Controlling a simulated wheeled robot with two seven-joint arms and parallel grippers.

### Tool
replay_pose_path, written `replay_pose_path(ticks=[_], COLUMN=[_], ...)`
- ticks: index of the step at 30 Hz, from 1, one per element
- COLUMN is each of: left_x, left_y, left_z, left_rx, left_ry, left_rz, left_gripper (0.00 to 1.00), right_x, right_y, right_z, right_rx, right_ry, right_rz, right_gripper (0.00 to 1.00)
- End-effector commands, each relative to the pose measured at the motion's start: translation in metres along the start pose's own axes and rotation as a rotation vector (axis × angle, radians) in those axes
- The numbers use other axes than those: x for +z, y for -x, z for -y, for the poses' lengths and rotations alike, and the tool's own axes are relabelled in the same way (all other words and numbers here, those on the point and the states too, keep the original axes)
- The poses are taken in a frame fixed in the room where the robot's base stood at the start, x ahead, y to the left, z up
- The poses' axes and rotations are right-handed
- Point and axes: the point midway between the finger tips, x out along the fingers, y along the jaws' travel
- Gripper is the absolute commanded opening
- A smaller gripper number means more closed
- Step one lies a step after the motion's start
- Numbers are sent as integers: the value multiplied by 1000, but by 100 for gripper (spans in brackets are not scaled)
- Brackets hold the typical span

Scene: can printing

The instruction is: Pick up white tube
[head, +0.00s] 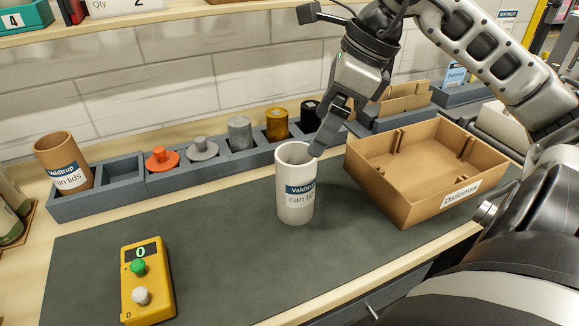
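A white tube (295,205) with a blue "Valdtrup can lids" label stands upright on the dark grey mat (225,255), near the middle of the head view. Its open top faces up. My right gripper (321,142) comes down from the upper right, and its dark fingertip overlaps the right side of the tube's rim. I cannot tell whether it touches the tube. The fingers overlap from this angle, so the gap between them is hidden. My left gripper is out of view.
A cardboard tray (430,214) stands right of the tube, close by. Behind is a grey divided rack (122,182) with a brown tube (62,150) and several coloured lids. A yellow button box (146,300) sits at front left.

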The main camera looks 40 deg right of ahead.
Motion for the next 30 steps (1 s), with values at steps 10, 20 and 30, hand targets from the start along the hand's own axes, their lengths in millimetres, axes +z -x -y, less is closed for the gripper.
replay_pose_path(ticks=[10,20,30], left_x=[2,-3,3], left_y=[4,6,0], left_z=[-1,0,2], left_rx=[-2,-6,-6], left_ry=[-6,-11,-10], left_rz=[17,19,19], left_gripper=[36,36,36], right_x=[0,1,-1], right_y=[-58,-83,-113], right_z=[0,0,1], right_rx=[1,-2,-2], right_ry=[1,3,1], right_rz=[-1,-7,-5], right_gripper=[85,85,85])
